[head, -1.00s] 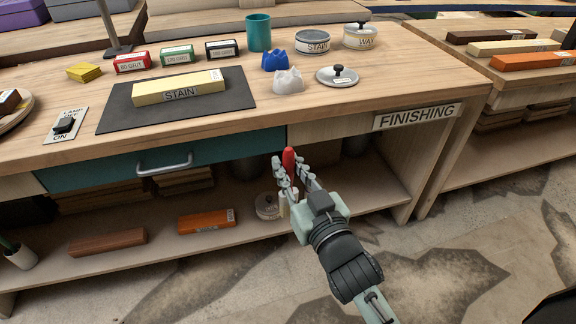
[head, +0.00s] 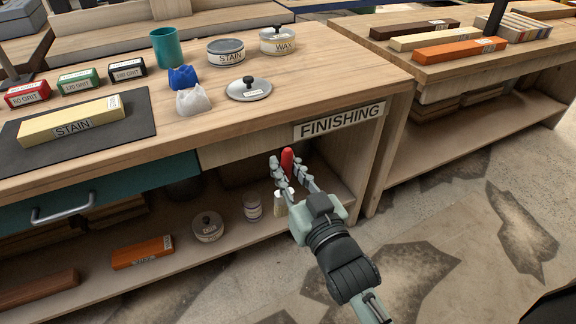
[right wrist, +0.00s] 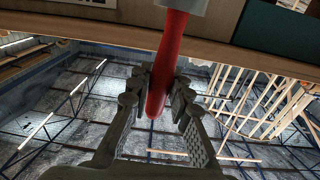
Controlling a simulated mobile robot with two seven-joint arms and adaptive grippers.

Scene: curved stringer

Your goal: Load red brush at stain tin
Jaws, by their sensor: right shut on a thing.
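My right gripper (head: 291,178) is shut on the red handle of the red brush (head: 287,160), in front of the bench and below its top. A pale part, likely the brush's head, shows below the fingers. The right wrist view shows the red handle (right wrist: 165,65) between the fingers (right wrist: 158,98), with a pale piece at its upper end. The stain tin (head: 226,52) stands on the bench top towards the back, its top showing grey and apparently uncovered. A round lid with a dark knob (head: 248,89) lies in front of it. My left gripper is out of view.
A wax tin (head: 277,41), teal cup (head: 166,47), blue and white crumpled cloths (head: 184,77), grit boxes and a yellow block labelled stain (head: 72,120) are on the bench. The shelf below holds tins and wood pieces. Another bench (head: 470,65) stands right.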

